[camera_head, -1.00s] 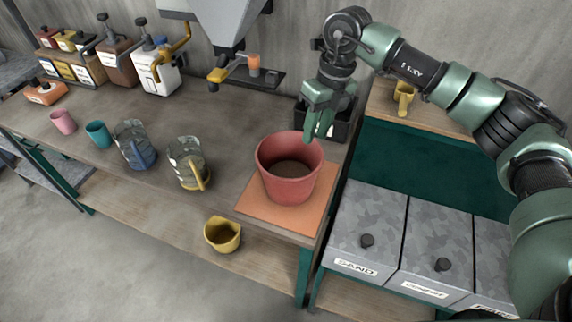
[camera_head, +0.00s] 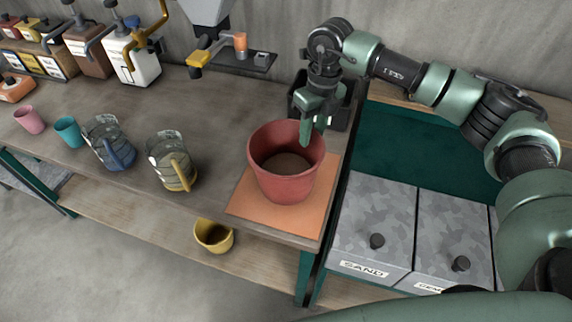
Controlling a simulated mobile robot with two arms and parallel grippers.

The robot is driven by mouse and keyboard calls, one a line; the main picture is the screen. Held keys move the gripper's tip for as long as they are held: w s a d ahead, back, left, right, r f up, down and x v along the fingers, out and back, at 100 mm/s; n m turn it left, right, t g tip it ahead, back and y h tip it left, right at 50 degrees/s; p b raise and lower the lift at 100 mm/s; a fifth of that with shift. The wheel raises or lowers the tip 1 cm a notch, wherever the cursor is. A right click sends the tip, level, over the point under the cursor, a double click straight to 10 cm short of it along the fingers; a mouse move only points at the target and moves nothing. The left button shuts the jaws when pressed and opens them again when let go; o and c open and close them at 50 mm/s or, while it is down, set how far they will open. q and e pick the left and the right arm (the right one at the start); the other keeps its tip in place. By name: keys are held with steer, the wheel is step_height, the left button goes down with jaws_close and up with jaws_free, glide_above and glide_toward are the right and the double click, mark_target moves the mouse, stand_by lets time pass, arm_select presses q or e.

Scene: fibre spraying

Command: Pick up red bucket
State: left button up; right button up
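The red bucket (camera_head: 285,182) stands upright on an orange square mat (camera_head: 318,214) at the right end of the workbench. Dark brown material shows inside it. My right gripper (camera_head: 314,132) points down at the bucket's back right rim. One finger overlaps the bucket's inside and the other is near the rim's outer side. Whether the fingers press on the rim cannot be made out. My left gripper is not in view.
A black bin (camera_head: 337,108) stands close behind the gripper. Glass jugs (camera_head: 172,160) and cups (camera_head: 68,132) stand to the left. A yellow pot (camera_head: 213,236) sits on the lower shelf. A sand box (camera_head: 375,226) is at right. Bench between jugs and bucket is clear.

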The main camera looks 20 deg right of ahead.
mark_target(310, 148)
steer(key=shift+s+a+f+p, duration=0.1)
steer(key=shift+f+p, duration=0.2)
steer(key=shift+f, duration=0.7)
steer(key=shift+s+a+f+p, duration=0.1)
steer(key=shift+f+p, duration=0.15)
steer(key=shift+f, duration=0.7)
steer(key=shift+r, duration=0.1)
jaws_close()
steer(key=shift+w+r, duration=0.1)
steer(key=shift+w, duration=0.05)
